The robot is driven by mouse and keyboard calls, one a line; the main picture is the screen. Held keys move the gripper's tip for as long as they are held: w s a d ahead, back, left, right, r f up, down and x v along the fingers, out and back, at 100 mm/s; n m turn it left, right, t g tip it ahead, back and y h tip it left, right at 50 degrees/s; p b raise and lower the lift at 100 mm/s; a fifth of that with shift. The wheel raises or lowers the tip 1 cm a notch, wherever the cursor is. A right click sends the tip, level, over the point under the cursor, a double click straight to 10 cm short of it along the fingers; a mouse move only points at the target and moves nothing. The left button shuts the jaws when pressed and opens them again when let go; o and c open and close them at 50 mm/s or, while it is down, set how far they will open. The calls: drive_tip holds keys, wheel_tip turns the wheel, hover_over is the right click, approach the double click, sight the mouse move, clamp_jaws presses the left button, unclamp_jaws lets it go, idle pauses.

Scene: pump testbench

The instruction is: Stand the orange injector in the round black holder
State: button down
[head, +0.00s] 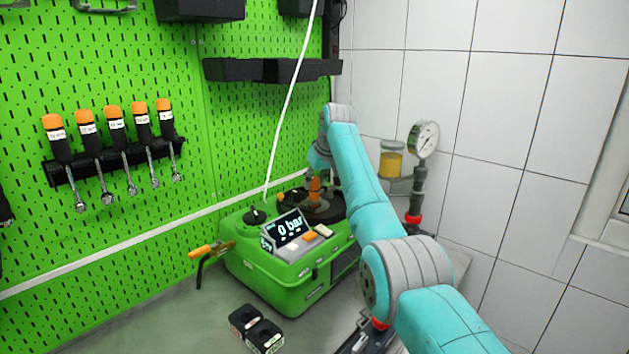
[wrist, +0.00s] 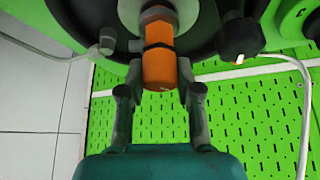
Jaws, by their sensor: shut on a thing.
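The orange injector (head: 314,188) is upright over the top of the green test bench in the head view. In the wrist view the injector (wrist: 160,68) has a dark band and lies between the two fingers of my gripper (wrist: 162,85), which is shut on it. A round black part (wrist: 90,18) lies beyond the injector in the wrist view, with a grey metal fitting (wrist: 158,14) at its middle, in line with the injector. The round black part (head: 333,212) also shows on the bench top. I cannot tell whether the injector is seated in the fitting or just above it.
The green test bench (head: 285,278) has a display reading 0 bar (head: 289,229). A pressure gauge (head: 424,139) and a yellow jar (head: 391,160) are to the right. A white hose (head: 287,100) hangs down to the bench.

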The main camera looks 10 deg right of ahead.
drive_tip(key=shift+f, duration=0.2)
drive_tip(key=c, duration=0.8)
unclamp_jaws()
drive_tip(key=shift+r, duration=0.4)
drive_tip(key=v, duration=1.1)
drive_tip(key=shift+s+d+r, duration=0.1)
drive_tip(key=shift+s+r, duration=0.15)
drive_tip(key=shift+r, duration=0.05)
